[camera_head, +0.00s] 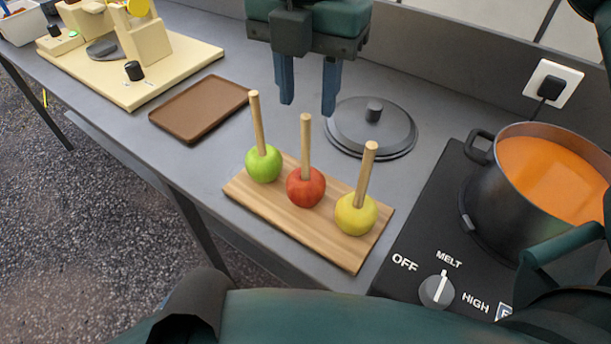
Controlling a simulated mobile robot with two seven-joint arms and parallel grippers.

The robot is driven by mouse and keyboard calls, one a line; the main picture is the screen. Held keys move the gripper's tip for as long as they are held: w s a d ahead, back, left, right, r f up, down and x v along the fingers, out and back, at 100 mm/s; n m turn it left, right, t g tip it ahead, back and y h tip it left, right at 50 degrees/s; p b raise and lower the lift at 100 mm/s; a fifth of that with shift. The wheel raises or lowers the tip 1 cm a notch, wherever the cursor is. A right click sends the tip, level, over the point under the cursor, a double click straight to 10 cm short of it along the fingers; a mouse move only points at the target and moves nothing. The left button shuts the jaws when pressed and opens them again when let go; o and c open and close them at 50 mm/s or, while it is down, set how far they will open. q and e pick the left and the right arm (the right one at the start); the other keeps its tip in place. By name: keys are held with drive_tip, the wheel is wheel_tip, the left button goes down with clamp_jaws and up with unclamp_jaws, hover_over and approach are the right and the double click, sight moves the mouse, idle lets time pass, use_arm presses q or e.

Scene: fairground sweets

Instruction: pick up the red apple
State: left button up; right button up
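The red apple (306,188) stands on a wooden board (290,215), in the middle of a row of three apples. A pale wooden stick (306,147) rises upright from it. A green apple (263,164) with a stick is to its left, and a yellow apple (356,214) with a stick is to its right. My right gripper (308,108) points down at the top of the picture, its two blue fingers apart with nothing between them. The top of the red apple's stick shows just below and between the fingertips; the distance in depth is unclear. My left gripper is out of view.
A round dark lid (371,128) lies behind the board. A brown tray (200,108) is at the left. A dark pot of orange liquid (552,175) stands on a black hob (425,240) at the right. Bare grey counter (228,140) lies between tray and board.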

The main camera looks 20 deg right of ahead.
hover_over(306, 176)
drive_tip(key=f, duration=0.8)
drive_tip(key=shift+w+d+f, duration=0.1)
drive_tip(key=shift+w+f, duration=0.15)
drive_tip(key=shift+w, duration=0.1)
drive_tip(key=shift+c, duration=0.6)
clamp_jaws()
